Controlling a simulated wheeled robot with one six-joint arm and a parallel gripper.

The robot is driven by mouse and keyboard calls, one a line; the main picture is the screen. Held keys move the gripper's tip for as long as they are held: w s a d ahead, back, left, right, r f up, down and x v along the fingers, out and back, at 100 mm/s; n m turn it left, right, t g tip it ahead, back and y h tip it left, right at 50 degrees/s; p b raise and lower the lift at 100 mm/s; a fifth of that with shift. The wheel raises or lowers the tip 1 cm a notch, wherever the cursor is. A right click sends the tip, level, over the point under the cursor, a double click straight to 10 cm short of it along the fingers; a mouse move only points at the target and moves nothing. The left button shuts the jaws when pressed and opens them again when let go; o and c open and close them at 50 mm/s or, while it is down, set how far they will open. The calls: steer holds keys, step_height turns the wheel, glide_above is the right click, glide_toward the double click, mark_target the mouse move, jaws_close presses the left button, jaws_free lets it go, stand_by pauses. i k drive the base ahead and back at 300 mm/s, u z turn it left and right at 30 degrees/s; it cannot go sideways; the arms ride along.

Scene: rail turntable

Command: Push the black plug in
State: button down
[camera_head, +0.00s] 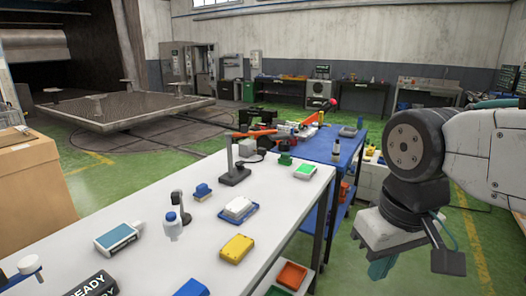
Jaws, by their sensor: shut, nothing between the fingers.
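I cannot single out the black plug with certainty. A small black rounded item (266,143) sits on the far part of the white table (150,207), near a dark stand (236,174) with an upright grey post; it is too small to tell whether it is the plug or how it is seated. My gripper (381,268) hangs at the lower right, beyond the white table's right edge, pointing down. It is shut and empty, well apart from the items on the table. Its fingertips are small and partly hidden by its own body.
The white table holds a yellow box (237,248), a white box on a blue base (239,208), a blue-capped bottle (172,224) and a green-and-white block (305,171). A blue table (346,148) stands behind. Red and green bins are below. Green floor is open at right.

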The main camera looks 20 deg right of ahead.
mark_target(261, 151)
steer(key=z, duration=0.05)
steer(key=k, duration=1.25)
steer(key=z, duration=0.35)
steer(key=i, duration=0.35)
steer(key=z, duration=0.65)
steer(key=i, duration=1.35)
steer(key=u, duration=0.7)
steer(key=i, duration=0.6)
steer(key=u, duration=0.6)
